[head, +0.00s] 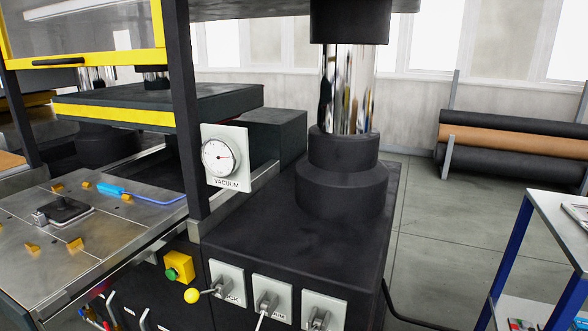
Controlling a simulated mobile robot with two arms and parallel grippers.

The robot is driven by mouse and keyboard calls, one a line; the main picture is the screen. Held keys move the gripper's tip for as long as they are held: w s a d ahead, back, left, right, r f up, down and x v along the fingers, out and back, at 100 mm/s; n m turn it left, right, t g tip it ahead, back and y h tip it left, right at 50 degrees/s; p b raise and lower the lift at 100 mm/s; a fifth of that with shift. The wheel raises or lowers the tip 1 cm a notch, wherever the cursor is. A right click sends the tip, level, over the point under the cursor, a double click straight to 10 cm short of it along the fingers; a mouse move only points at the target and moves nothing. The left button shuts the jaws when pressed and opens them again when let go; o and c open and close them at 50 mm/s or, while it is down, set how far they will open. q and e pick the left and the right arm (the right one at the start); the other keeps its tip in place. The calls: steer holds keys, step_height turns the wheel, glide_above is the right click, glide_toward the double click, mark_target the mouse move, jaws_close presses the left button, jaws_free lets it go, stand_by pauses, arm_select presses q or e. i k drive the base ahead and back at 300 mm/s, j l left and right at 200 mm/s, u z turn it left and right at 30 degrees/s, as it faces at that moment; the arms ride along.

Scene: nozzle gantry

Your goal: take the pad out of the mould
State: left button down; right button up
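A small dark block (66,211) with a flat top and a little knob sits on the grey metal plate (110,232) at the left of the head view. A small light metal piece is at its left end. I cannot tell whether this dark block is the mould, the pad or both together. No separate pad can be made out. Neither of my grippers shows in the head view.
Several yellow clips (75,243) and a blue-handled tool (110,190) with a blue line lie on the plate. A black press platen with a yellow edge (115,114) hangs behind.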

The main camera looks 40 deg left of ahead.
mark_target(64, 208)
steer(key=u, duration=2.05)
